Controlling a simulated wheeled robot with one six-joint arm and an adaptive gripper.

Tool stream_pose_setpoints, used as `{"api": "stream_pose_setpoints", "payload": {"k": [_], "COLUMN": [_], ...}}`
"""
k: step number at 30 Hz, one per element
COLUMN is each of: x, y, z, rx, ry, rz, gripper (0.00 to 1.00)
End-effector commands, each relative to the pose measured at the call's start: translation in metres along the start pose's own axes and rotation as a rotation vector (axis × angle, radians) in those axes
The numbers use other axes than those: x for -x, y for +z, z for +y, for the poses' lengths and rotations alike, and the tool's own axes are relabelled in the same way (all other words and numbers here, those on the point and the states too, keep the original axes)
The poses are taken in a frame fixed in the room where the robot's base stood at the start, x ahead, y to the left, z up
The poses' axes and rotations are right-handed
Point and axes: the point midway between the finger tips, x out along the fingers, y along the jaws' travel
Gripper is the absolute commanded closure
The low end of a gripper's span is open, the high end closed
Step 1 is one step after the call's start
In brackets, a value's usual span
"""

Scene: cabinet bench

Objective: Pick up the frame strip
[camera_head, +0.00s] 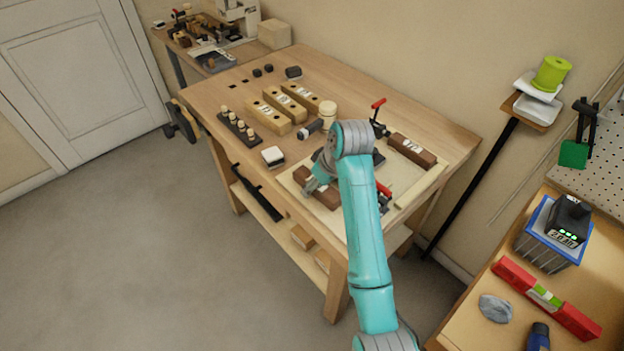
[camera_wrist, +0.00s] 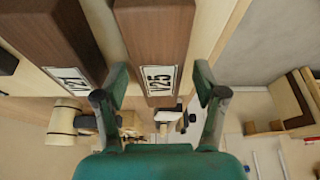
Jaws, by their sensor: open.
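A brown wooden strip (camera_wrist: 153,35) with a white label lies ahead of my gripper (camera_wrist: 160,92) in the wrist view, its labelled end between the two spread fingers. The fingers are apart and do not visibly touch it. A second brown strip (camera_wrist: 50,35), also labelled, lies to its left. In the head view a brown strip (camera_head: 322,194) lies on the pale board, partly hidden by my gripper (camera_head: 318,181), and another labelled brown strip (camera_head: 412,150) lies at the board's far right. No mark clearly names either one as the frame strip.
Red-handled clamps (camera_head: 378,114) stand by the pale board (camera_head: 405,193). Pale labelled blocks (camera_head: 270,117), a peg rack (camera_head: 238,127) and a small white-topped block (camera_head: 273,156) lie to the left on the workbench (camera_head: 350,82). The bench's front left is fairly clear.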

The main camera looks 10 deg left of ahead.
Motion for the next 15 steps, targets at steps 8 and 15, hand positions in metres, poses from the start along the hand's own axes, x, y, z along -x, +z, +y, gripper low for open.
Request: {"api": "stream_pose_setpoints", "payload": {"k": [8,15], "x": [-0.0028,-0.0028], "y": [0.003,0.0029], "z": [-0.0003,-0.0004], "rx": [0.0,0.0], "ry": [0.001,0.001], "rz": [0.001,0.001], "gripper": [0.32,0.92]}}
